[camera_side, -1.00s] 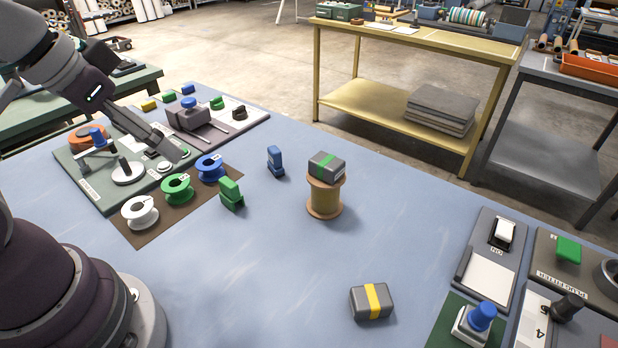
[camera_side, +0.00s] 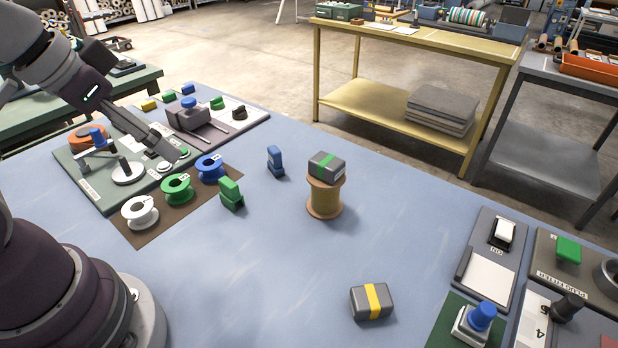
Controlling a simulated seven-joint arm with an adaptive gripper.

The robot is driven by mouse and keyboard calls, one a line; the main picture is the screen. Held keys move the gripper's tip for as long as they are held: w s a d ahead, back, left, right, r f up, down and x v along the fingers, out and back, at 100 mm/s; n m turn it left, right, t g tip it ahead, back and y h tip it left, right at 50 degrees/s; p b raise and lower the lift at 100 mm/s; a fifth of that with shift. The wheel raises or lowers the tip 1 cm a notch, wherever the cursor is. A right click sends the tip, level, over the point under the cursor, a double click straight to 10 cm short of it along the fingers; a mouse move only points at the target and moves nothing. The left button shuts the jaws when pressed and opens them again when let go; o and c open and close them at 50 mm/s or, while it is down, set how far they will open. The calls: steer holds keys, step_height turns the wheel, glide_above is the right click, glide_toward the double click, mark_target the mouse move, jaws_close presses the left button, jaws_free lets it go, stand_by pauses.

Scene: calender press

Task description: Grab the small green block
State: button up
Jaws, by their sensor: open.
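A small green block (camera_side: 231,194) stands on the blue table, just right of the dark mat with the spools. It looks like a stepped, upright piece. My gripper (camera_side: 178,151) hangs at the upper left, above the spools and the grey-green panel, clear of the block and to its upper left. It is open and holds nothing that I can see; the fingers are small and seen from the side. Other green pieces show at the back left (camera_side: 217,103) and on the right-hand panel (camera_side: 568,249).
White (camera_side: 140,212), green (camera_side: 177,188) and blue (camera_side: 210,168) spools sit left of the block. A blue block (camera_side: 275,161) stands to its right. A grey block with a green band (camera_side: 326,166) rests on a tan spool (camera_side: 325,198). The table's front middle is mostly clear.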

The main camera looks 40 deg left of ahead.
steer(key=m+g, duration=0.5)
steer(key=m, duration=1.1)
glide_toward(228, 182)
steer(key=f+m, duration=0.1)
steer(key=a+f+m, duration=0.1)
steer(key=f, duration=0.1)
steer(key=shift+m+g, duration=0.3)
steer(key=f, duration=0.6)
steer(key=d+f, duration=0.1)
steer(key=f, duration=0.3)
steer(key=shift+w, duration=0.25)
steer(key=c, duration=1)
